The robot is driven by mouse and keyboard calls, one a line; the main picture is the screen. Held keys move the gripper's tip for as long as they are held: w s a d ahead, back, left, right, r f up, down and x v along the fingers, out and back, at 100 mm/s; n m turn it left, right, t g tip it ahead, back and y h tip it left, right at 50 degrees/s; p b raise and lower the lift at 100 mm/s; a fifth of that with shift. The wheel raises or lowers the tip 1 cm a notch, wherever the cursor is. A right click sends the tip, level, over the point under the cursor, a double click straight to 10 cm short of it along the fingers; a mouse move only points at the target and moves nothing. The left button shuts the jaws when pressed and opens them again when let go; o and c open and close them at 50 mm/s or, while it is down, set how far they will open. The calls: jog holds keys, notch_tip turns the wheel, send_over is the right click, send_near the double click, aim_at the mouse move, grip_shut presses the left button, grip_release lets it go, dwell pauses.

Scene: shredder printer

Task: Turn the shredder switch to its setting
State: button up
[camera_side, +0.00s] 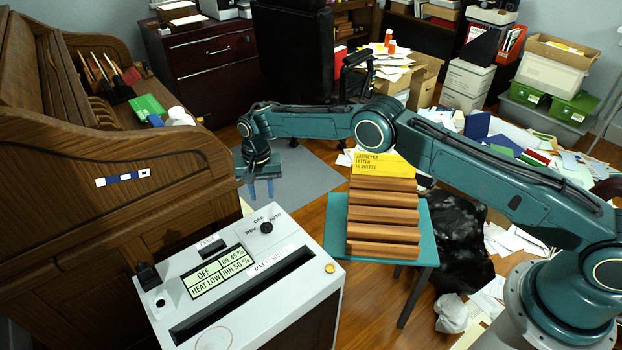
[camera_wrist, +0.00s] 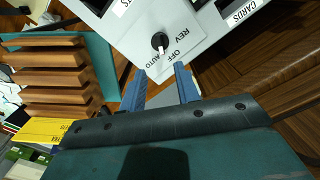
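The shredder (camera_side: 230,290) is a light grey box with a slot along its top and a display reading OFF, OIL 45 %, HEAT LOW and BIN 50 %. Its switch (camera_side: 266,227) is a small black knob near the back corner, with REV, OFF and AUTO printed around it. In the wrist view, the switch (camera_wrist: 159,41) has a white mark on the side facing the OFF and AUTO labels; I cannot tell exactly which it points at. My gripper (camera_side: 261,190) is open and empty, behind and above the switch. Its blue fingers (camera_wrist: 160,84) stand apart, not touching the knob.
A teal stand (camera_side: 423,235) holding brown slatted trays (camera_side: 382,215) is right of the shredder. A wooden roll-top desk (camera_side: 120,215) is close on the left. A black key-like part (camera_side: 148,277) rises from the shredder's left corner. The air above the switch is clear.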

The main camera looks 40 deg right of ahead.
aim_at(266, 222)
jog(key=shift+f, duration=5.55)
grip_shut()
